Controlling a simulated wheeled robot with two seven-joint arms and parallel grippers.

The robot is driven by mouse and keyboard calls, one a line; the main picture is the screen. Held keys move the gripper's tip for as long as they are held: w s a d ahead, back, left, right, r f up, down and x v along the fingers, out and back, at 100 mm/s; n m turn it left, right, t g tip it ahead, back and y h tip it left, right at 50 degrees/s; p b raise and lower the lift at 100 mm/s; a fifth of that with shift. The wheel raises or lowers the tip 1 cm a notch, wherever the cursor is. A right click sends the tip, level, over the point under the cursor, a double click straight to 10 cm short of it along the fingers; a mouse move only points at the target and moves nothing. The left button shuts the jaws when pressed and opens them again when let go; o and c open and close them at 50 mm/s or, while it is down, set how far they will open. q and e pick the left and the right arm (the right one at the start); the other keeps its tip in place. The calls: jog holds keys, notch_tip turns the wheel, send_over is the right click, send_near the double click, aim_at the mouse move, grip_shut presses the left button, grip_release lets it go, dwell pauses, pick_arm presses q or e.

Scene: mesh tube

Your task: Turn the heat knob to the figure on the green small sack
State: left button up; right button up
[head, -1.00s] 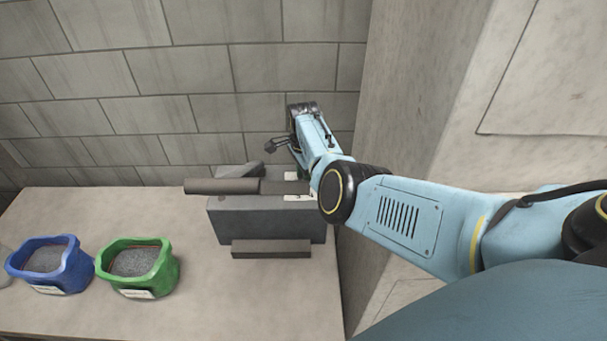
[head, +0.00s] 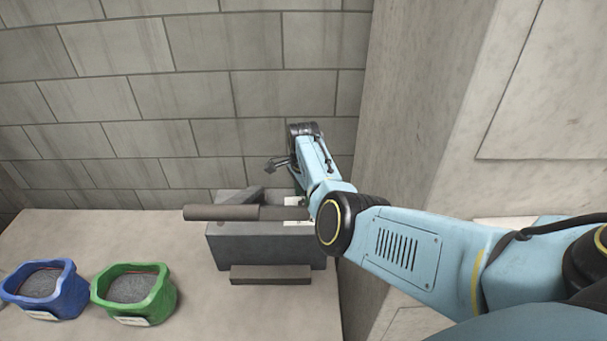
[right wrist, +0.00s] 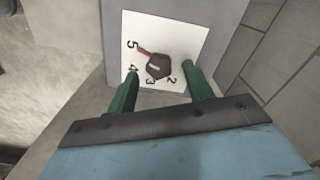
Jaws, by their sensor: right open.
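The heat knob (right wrist: 158,66) is a dark knob with a red pointer on a white plate (right wrist: 190,35) marked with figures. The pointer is aimed close to the 5; 4, 3 and 2 also show. My right gripper (right wrist: 160,70) is open, its green fingers on either side of the knob; I cannot tell whether they touch it. In the head view, the plate (head: 294,215) is on the grey heater box (head: 262,245), partly behind my right arm. The green small sack (head: 165,301) stands at the lower left, its front label too small to read. My left gripper is out of view.
A blue sack (head: 68,298) stands left of the green one. A dark tube (head: 222,213) lies across the box top and sticks out left. A tiled wall (head: 140,100) is behind, a pale wall block (head: 420,110) to the right. The counter (head: 210,310) is clear before the box.

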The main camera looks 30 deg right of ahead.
aim_at(303, 203)
notch_tip(303, 203, up, 12)
jog(key=shift+b, duration=0.3)
dwell(0.4)
